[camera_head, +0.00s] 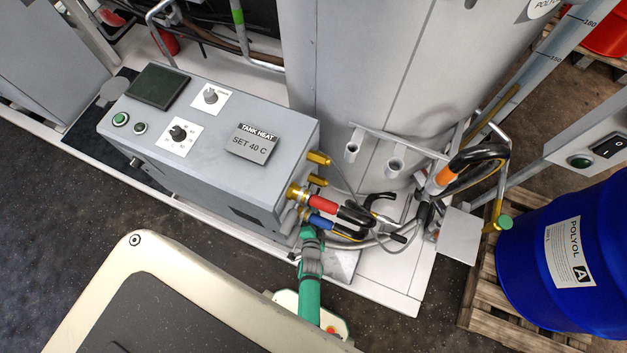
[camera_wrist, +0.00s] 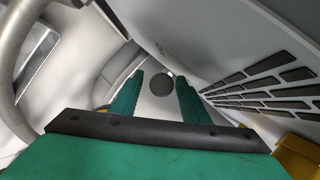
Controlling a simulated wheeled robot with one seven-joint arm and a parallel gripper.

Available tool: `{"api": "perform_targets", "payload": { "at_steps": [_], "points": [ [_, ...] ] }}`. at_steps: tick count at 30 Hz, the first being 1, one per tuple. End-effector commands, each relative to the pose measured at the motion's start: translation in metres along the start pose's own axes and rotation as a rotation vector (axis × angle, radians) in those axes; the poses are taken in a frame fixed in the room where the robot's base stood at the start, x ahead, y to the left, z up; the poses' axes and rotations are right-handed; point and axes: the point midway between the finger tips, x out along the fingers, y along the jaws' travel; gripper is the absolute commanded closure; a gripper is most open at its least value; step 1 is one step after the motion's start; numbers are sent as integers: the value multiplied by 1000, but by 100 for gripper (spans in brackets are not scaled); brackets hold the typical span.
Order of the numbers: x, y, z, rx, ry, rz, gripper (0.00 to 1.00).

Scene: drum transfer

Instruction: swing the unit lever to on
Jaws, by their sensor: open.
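The grey heating unit (camera_head: 205,140) is a box with a "TANK HEAT, SET 40 C" sign (camera_head: 254,143) on its sloped top. A grey rotary switch (camera_head: 211,97) on a white plate sits on the top, with a black dial (camera_head: 178,133) nearer the front. I cannot tell for sure which part is the unit lever. My green gripper (camera_head: 308,232) is at the unit's right end, just below the hose fittings. In the wrist view its fingers (camera_wrist: 161,82) stand apart, with a dark grey round disc (camera_wrist: 160,87) visible between them, its distance unclear.
Red (camera_head: 323,203) and blue (camera_head: 320,220) hose ends with brass fittings crowd my gripper. Hoses and a black-handled nozzle (camera_head: 382,200) lie to the right. A large grey tank (camera_head: 370,80) stands behind. A blue polyol drum (camera_head: 570,265) stands on a pallet (camera_head: 485,300) at right.

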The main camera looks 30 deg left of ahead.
Motion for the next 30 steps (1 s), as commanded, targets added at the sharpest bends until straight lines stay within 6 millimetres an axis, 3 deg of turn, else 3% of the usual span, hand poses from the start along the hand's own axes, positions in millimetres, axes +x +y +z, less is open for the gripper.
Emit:
{"api": "perform_targets", "payload": {
  "at_steps": [18, 30],
  "points": [
    [-92, 0, 0, 1, 0, 0, 58],
    [-103, 0, 0, 1, 2, 0, 58]
  ]
}}
